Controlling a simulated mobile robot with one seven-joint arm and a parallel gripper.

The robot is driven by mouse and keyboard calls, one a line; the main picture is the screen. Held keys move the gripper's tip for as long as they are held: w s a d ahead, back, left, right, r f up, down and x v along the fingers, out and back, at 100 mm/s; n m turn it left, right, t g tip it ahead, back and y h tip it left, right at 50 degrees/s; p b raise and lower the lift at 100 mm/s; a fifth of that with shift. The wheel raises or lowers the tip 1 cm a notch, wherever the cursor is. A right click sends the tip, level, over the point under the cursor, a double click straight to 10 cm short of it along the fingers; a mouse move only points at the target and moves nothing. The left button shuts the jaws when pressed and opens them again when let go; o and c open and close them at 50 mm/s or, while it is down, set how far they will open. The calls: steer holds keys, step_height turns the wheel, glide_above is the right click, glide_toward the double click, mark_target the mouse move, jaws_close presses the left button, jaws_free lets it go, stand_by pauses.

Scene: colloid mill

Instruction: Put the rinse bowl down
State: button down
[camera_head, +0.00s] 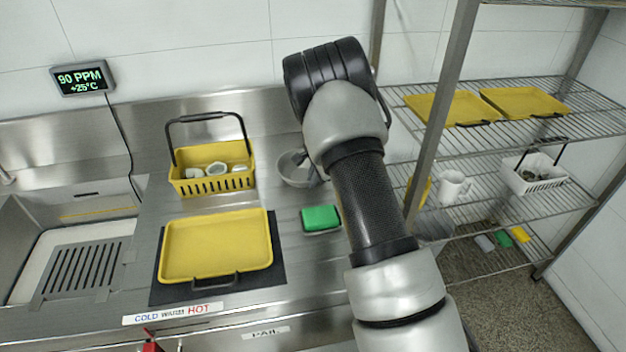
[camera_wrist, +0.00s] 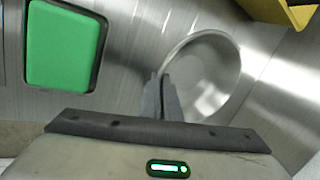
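The rinse bowl, a round grey metal bowl (camera_head: 291,170), is at the back of the steel counter (camera_head: 285,262), right of the yellow basket. In the wrist view the bowl (camera_wrist: 208,72) opens toward the camera. My gripper (camera_wrist: 161,95) has its two fingers close together at the bowl's left rim, with the rim between them. In the head view my arm hides most of the gripper and the bowl's right side. I cannot tell whether the bowl's base touches the counter.
A green sponge (camera_head: 320,217) in a dark holder lies in front of the bowl. A yellow basket (camera_head: 212,184) with white cups and a yellow tray (camera_head: 216,245) on a dark mat stand to the left. A wire rack (camera_head: 560,203) is at right.

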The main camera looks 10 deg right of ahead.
steer(key=c, duration=2)
jaws_free()
steer(key=shift+f, duration=0.1)
steer(key=shift+r, duration=0.25)
steer(key=s+a+r+n+y, duration=0.1)
steer(key=s+a+r+n, duration=0.15)
steer(key=s+r, duration=0.95)
steer(key=s+a+r+n, duration=0.1)
steer(key=s+r+n, duration=0.45)
steer(key=r, duration=0.95)
steer(key=s+r+n, duration=0.1)
steer(key=s+n, duration=0.1)
steer(key=s, duration=0.5)
steer(key=s+r+n+t+h, duration=0.1)
steer(key=s+n, duration=0.1)
steer(key=s, duration=0.6)
steer(key=s+d+r+n+h, duration=0.1)
steer(key=s+r+n, duration=0.1)
steer(key=s, duration=0.5)
steer(key=shift+s+d+n, duration=0.1)
steer(key=shift+s+n, duration=0.2)
steer(key=shift+n, duration=0.3)
